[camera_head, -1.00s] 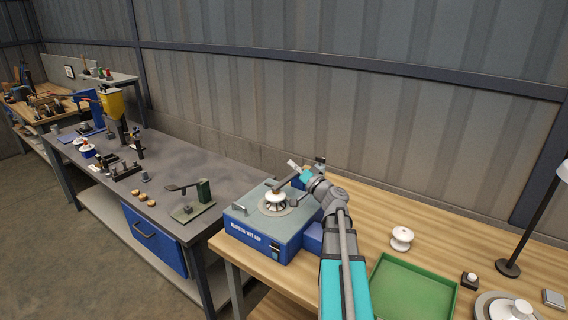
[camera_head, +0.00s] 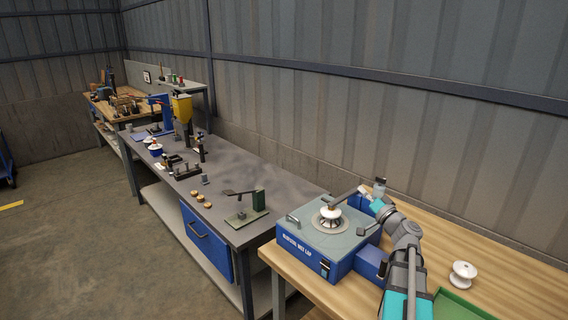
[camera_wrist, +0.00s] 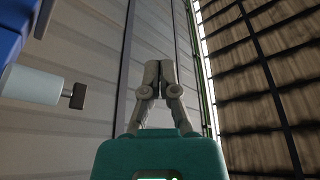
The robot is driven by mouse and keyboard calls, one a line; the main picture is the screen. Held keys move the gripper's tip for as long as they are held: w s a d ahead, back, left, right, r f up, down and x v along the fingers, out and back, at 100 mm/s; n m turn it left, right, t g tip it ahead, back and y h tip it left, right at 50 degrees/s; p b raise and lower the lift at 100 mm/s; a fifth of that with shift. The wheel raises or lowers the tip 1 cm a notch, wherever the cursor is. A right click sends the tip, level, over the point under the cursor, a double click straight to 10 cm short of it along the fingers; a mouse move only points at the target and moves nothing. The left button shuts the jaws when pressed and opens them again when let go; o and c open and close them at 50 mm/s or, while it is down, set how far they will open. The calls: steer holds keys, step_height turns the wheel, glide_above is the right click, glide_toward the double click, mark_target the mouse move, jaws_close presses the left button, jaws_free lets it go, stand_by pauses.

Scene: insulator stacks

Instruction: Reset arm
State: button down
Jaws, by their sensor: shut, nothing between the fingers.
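My gripper (camera_head: 365,193) is over the back right of the blue wet lap machine (camera_head: 305,262) in the head view, small and partly lost against it. In the wrist view my gripper (camera_wrist: 160,70) has its two grey fingers together with nothing between them. A white insulator (camera_head: 331,215) sits on the lap's round plate. My gripper is to the right of it and apart from it.
A small bottle (camera_head: 379,187) stands behind the lap, close to my gripper; a pale cylinder with a dark cap (camera_wrist: 32,85) shows in the wrist view. A white spool-shaped insulator (camera_head: 463,274) and green tray (camera_head: 450,305) lie right. A grey bench (camera_head: 240,165) stands left.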

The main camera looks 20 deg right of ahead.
steer(key=w+a+f+n+g+y, duration=0.1)
steer(key=a+f+n+g+y, duration=0.35)
steer(key=a, duration=0.75)
steer(key=w+a+f+n+g+y, duration=0.1)
steer(key=a+f+g, duration=0.55)
steer(key=a, duration=0.45)
steer(key=s+a+f+n+g+h, duration=0.1)
steer(key=s+a+f+g+h, duration=0.7)
steer(key=s+a+f, duration=0.4)
steer(key=shift+s+a+g+h, duration=0.2)
steer(key=shift+s+g+h, duration=0.15)
steer(key=shift+s+g, duration=0.4)
